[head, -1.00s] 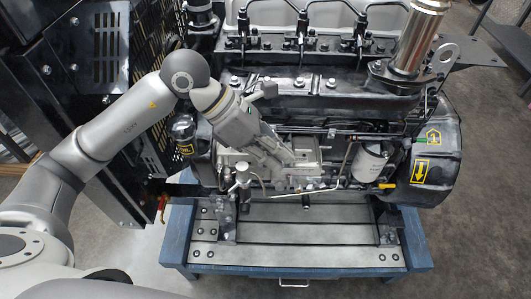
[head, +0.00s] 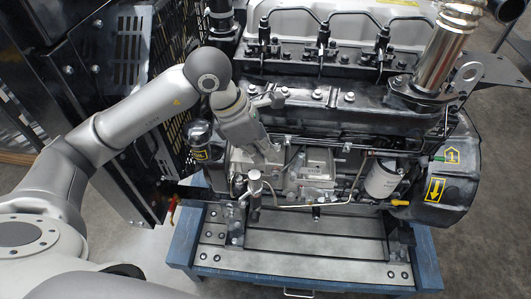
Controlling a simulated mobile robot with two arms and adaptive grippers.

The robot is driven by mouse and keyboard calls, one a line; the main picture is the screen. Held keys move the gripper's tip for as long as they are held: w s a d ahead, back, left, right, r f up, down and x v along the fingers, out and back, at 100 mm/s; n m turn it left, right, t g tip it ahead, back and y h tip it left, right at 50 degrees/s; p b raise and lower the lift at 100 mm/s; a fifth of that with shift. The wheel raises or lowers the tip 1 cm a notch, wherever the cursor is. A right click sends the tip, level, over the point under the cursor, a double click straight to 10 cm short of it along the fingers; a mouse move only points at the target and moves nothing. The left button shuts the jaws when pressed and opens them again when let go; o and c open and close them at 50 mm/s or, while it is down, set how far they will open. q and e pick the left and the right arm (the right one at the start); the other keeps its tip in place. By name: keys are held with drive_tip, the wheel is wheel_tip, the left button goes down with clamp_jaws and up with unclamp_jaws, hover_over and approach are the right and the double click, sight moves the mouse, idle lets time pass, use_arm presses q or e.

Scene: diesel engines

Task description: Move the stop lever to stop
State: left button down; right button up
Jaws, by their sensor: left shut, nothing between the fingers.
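The diesel engine (head: 330,113) stands in front of me. The grey pump housing (head: 316,166) is on its near side. I cannot make out the stop lever or its position; it is too small or hidden near the pump. My left gripper (head: 268,157) reaches down from the left, just left of the pump housing. Its fingers are shut and hold nothing. I cannot tell whether the fingertips touch the engine. My right gripper is not in view.
A white filter (head: 382,178) and a yellow handle (head: 399,202) are to the right of the pump. A thin metal pipe (head: 311,206) runs below it. The blue-framed stand (head: 300,284) has a bare slatted top in front. A black mesh panel (head: 165,100) is at the left.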

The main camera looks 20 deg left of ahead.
sight(275, 172)
use_arm(q)
drive_tip(key=p+x, duration=0.1)
drive_tip(key=x, duration=0.6)
drive_tip(key=shift+d+f+p, duration=0.1)
drive_tip(key=shift+f+p, duration=0.2)
drive_tip(key=shift+f, duration=0.1)
